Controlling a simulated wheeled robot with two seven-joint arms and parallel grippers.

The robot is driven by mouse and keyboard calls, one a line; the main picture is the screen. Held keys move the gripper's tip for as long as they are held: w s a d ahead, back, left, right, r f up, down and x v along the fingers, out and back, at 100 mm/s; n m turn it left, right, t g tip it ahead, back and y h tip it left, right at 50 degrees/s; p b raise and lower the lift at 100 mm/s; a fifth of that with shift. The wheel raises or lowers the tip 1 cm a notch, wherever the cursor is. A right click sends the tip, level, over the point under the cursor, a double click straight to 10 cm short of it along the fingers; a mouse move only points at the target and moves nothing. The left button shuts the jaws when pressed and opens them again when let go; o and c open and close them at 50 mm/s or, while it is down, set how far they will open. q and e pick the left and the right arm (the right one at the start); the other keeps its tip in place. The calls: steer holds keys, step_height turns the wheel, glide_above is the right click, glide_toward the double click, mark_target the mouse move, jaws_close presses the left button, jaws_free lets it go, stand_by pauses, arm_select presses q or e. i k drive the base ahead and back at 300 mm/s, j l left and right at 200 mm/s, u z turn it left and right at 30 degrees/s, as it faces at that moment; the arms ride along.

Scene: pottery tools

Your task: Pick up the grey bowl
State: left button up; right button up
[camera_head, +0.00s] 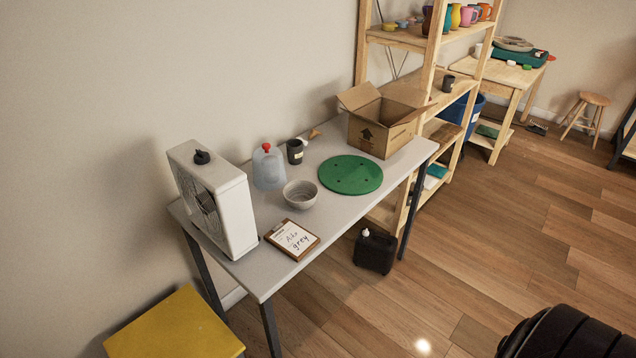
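The grey bowl (300,194) stands upright on the grey table (344,231), near the middle of its length. It looks empty. A clipboard (291,239) with handwriting lies in front of it, and a round green disc (350,174) lies to its right. A translucent jug with a red cap (268,167) stands behind it to the left. Neither of my grippers shows in the head view. A dark rounded part at the lower right corner may be mine.
A white box fan (214,198) stands at the table's left end. An open cardboard box (381,120) and a dark cup (295,151) are at the back. A black canister (375,251) stands on the floor; a yellow block (174,329) is at lower left. Floor at right is clear.

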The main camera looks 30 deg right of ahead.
mark_target(299, 193)
steer(key=z, duration=0.9)
